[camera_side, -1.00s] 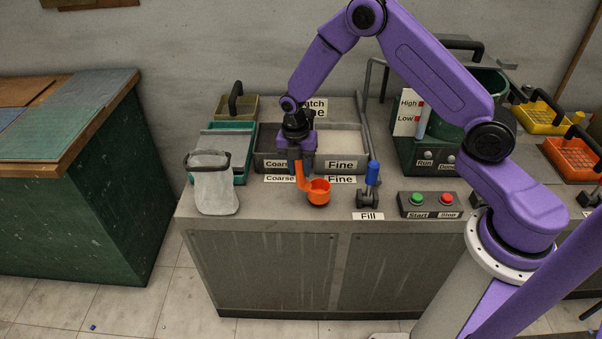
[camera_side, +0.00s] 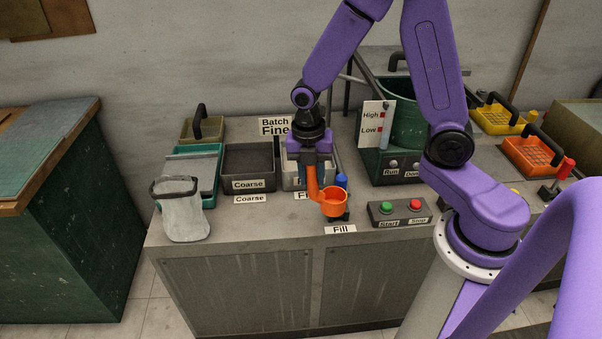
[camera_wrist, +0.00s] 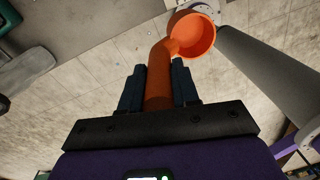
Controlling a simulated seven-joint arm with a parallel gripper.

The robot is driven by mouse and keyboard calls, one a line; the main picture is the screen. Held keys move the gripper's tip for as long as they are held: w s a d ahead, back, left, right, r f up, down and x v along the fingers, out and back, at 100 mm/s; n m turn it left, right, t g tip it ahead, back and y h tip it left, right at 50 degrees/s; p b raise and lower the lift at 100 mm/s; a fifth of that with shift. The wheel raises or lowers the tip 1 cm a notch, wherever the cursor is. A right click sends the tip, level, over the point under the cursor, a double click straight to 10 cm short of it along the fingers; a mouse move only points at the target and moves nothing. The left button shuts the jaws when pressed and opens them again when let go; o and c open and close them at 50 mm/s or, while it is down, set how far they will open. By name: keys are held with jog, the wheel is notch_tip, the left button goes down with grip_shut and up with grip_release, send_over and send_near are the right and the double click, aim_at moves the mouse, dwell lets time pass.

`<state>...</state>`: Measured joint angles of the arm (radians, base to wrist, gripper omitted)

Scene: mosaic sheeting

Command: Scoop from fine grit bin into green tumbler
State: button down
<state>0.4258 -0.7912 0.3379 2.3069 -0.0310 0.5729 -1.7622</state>
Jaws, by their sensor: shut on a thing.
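My gripper (camera_side: 314,172) is shut on the handle of an orange scoop (camera_side: 334,202) and holds it in front of the fine grit bin (camera_side: 289,184). The bin is mostly hidden behind my gripper. In the wrist view, the dark fingers of my gripper (camera_wrist: 158,88) clasp the handle of the scoop (camera_wrist: 191,36); its bowl shows bare orange inside, with no grit visible. The green tumbler (camera_side: 405,105) stands on a housing to the right, partly hidden by my arm, with a High/Low gauge (camera_side: 374,124) beside it.
The coarse bin (camera_side: 249,167) is left of the fine bin. A mesh bag (camera_side: 183,210) stands at the bench's left edge. A blue-handled lever (camera_side: 342,182) is partly behind the scoop. The Start/Stop box (camera_side: 400,209) lies to the right.

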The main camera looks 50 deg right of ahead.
jog(key=w+d+r+m+h, duration=0.1)
jog(key=w+d+r+m, duration=0.1)
jog(key=w+d+m, duration=0.5)
jog(key=w+d+r+m, duration=0.3)
jog(key=d+m, duration=0.6)
jog(key=m, duration=0.3)
jog(key=w+d+r+m+h, duration=0.1)
jog(key=w+d+r+m, duration=0.1)
jog(key=w+d+m, duration=0.55)
notch_tip(320, 180, down, 13)
jog(key=s+m, duration=0.1)
jog(key=shift+s+r+t, duration=0.2)
jog(key=shift+s+t, duration=0.1)
jog(key=shift+s, duration=0.1)
notch_tip(320, 180, up, 13)
jog(key=y, duration=0.3)
dwell(1.5)
jog(key=shift+m, duration=0.25)
